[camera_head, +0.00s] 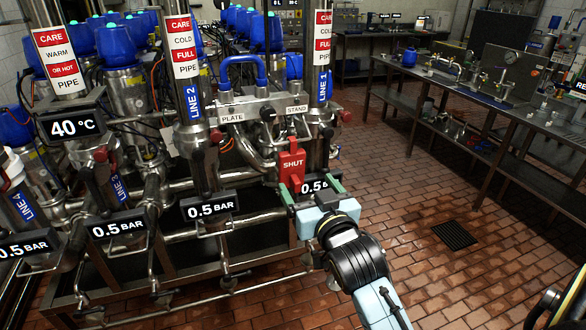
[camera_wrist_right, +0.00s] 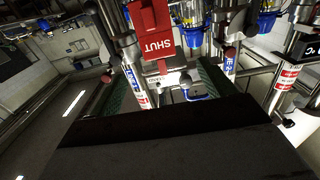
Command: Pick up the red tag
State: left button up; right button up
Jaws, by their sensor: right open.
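The red tag (camera_head: 291,165) marked SHUT hangs upright on the valve pipework below the STAND label, in the middle of the head view. In the right wrist view the red tag (camera_wrist_right: 153,38) shows tilted at the top, cut by the frame's edge. My right gripper (camera_head: 311,188) is open, its two green fingers apart, just below and to the right of the tag. In the wrist view the fingers (camera_wrist_right: 166,84) lie on both sides beneath the tag, with nothing held between them. I cannot tell whether a finger touches the tag. My left gripper is not in view.
A 0.5 BAR display (camera_head: 314,184) sits right behind the fingers. The LINE 1 pipe (camera_head: 322,85) and LINE 2 pipe (camera_head: 192,105) stand close to the tag. A steel bench (camera_head: 480,125) is at right. The brick floor (camera_head: 400,170) between is open, with a drain grate (camera_head: 455,235).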

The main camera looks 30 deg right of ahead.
aim_at(293, 161)
jog(key=x, duration=0.6)
jog(key=p+x, duration=0.1)
jog(key=x, duration=0.4)
jog(key=shift+d+r, duration=0.1)
jog(key=c, duration=1.1)
